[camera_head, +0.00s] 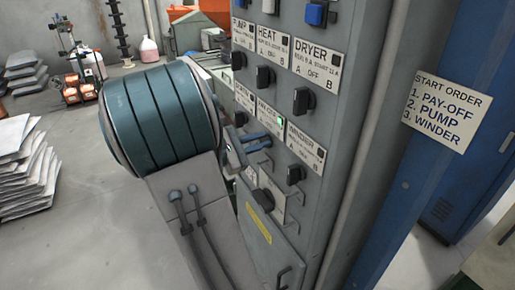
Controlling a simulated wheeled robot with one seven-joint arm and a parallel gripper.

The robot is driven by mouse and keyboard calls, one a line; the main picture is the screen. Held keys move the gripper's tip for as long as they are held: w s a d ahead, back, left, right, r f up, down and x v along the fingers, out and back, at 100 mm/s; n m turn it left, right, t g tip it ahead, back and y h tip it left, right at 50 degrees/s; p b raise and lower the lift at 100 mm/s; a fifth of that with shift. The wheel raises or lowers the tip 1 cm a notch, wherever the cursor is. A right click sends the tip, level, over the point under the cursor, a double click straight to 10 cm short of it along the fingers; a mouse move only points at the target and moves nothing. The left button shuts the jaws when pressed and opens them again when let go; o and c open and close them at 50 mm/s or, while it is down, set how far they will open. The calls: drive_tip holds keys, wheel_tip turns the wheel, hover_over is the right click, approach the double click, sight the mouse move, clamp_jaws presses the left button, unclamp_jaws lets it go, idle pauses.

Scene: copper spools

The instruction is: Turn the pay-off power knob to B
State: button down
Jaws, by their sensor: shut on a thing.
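A grey control panel (335,95) carries rows of labelled black knobs. In the second row, the middle label plate (270,118) is too small and oblique to read surely; a small green light (279,121) glows at its right edge. My gripper (262,140), with blue fingers, is at the knob place just below this plate. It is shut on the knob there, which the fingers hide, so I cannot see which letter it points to. The winder label (306,146) and its knob (295,174) are to the right.
Dryer (303,100) and heat (264,77) knobs sit above, another knob (264,200) below. A start order sign (440,110) lists pay-off, pump, winder. The floor between is mostly clear.

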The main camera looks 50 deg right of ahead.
drive_tip(key=shift+s+f+m+b, duration=0.15)
drive_tip(key=shift+f+m+b, duration=0.05)
drive_tip(key=shift+m+b, duration=0.8)
drive_tip(key=c, duration=1.4)
unclamp_jaws()
drive_tip(key=shift+c, duration=0.2)
drive_tip(key=shift+a, duration=0.15)
drive_tip(key=b+v, duration=0.1)
drive_tip(key=v, duration=1.2)
drive_tip(key=shift+a+b, duration=0.3)
drive_tip(key=shift+r, duration=0.1)
